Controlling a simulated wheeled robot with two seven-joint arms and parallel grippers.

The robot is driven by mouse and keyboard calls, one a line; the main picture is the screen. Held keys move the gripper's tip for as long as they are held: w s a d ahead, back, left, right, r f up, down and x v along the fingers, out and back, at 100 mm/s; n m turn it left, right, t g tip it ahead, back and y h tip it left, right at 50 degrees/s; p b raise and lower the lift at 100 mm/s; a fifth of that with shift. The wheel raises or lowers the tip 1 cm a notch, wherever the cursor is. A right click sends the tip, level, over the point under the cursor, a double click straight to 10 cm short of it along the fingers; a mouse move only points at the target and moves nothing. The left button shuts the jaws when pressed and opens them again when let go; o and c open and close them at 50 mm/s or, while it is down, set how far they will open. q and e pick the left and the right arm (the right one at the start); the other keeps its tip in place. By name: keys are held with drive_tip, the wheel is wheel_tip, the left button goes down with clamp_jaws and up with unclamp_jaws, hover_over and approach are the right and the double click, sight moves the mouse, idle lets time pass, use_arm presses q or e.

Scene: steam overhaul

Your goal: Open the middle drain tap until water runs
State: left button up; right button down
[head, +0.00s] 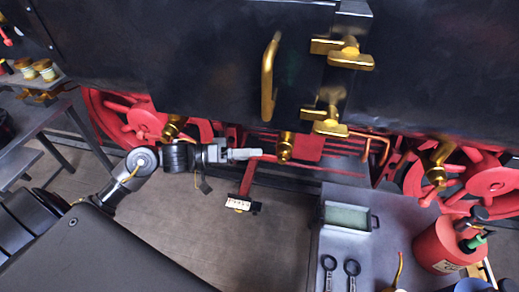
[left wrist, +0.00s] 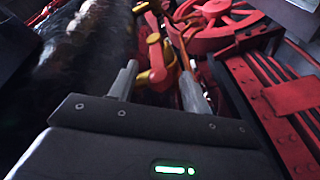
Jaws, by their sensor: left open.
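The middle drain tap (head: 285,147) is brass and hangs below the black boiler casing, between two similar brass taps at left (head: 172,128) and right (head: 437,165). My left gripper (head: 256,154) reaches in from the left, its fingers pointing at the middle tap, just short of it in the picture. In the left wrist view the two fingers (left wrist: 160,84) stand apart. A red lever (left wrist: 155,52) with yellow metal around it shows beyond and between them; contact cannot be made out. No running water shows. My right gripper is out of view.
Red wheels (head: 130,120) and frame bars lie behind the taps. A brass handle (head: 269,80) and brass latches (head: 342,52) stick out above.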

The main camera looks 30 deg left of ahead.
sight(267, 157)
use_arm(q)
drive_tip(key=shift+x, duration=1.15)
drive_tip(key=shift+f, duration=0.1)
clamp_jaws()
